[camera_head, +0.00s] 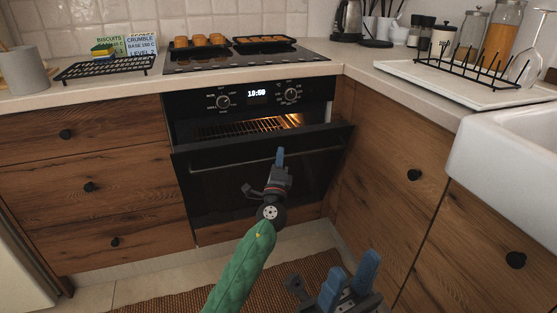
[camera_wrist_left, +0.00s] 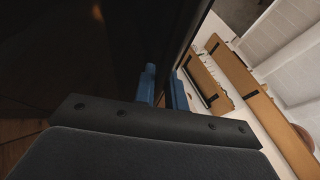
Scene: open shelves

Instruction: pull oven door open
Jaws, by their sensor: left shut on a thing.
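The black oven door (camera_head: 223,181) is partly open, its top edge tilted out from the oven. Above it the lit oven interior and a wire rack (camera_head: 235,128) show. The door's bar handle (camera_head: 228,155) runs along its upper front. My left gripper (camera_head: 280,157) is at the right part of this handle, shut on it. In the left wrist view my left gripper's blue fingers (camera_wrist_left: 163,88) are beside the dark door; the held part is mostly hidden. My right gripper (camera_head: 351,278) is low at the front right, its blue fingers apart and nothing seen between them.
Wooden drawers (camera_head: 88,187) stand left of the oven and wooden cupboard fronts (camera_head: 414,174) stand close on the right. A hob with baking trays (camera_head: 265,41) is above. A striped rug (camera_head: 290,280) lies on the floor in front. A white sink (camera_head: 510,140) juts out at right.

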